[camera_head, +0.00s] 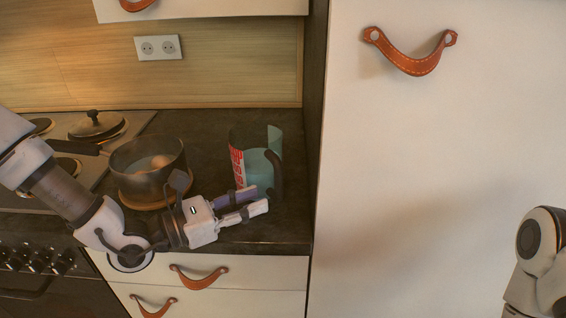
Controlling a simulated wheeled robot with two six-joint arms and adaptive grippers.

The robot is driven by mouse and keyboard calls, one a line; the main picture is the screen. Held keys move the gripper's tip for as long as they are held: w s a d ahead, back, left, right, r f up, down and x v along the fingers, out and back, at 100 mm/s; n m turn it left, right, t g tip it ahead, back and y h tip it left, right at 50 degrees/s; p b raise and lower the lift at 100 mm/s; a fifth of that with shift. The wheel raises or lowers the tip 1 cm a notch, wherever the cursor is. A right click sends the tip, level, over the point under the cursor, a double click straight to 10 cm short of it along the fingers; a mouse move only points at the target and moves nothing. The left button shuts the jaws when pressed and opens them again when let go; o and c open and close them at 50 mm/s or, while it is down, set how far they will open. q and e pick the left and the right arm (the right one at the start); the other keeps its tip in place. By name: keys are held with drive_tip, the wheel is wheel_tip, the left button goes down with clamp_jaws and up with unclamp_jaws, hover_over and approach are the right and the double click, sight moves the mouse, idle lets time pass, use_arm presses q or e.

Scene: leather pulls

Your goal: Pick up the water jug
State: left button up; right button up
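The water jug (257,168) is a translucent teal vessel with a red and white label on its left side and a dark handle at its right. It stands upright near the right end of the dark counter. My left gripper (262,199) is just in front of the jug's lower part, pointing right, and covers part of its base. Its two fingers are apart with nothing visible between them. I cannot tell whether they touch the jug. Part of my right arm shows at the lower right edge, but its gripper is out of view.
A metal pot (148,168) stands left of the jug, close behind my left wrist. A tall white cabinet (430,170) closes off the right side. Drawers with leather pulls (200,277) are below the counter.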

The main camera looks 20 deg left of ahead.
sight(275, 188)
use_arm(q)
drive_tip(key=shift+w+d, duration=0.45)
drive_tip(key=shift+w, duration=0.1)
drive_tip(key=shift+s+a+r, duration=0.2)
drive_tip(key=shift+s, duration=0.05)
drive_tip(key=shift+w+d, duration=0.15)
drive_tip(key=x, duration=0.5)
drive_tip(key=shift+w+d+r, duration=0.1)
drive_tip(key=shift+w+r, duration=0.05)
drive_tip(key=shift+w, duration=0.2)
clamp_jaws()
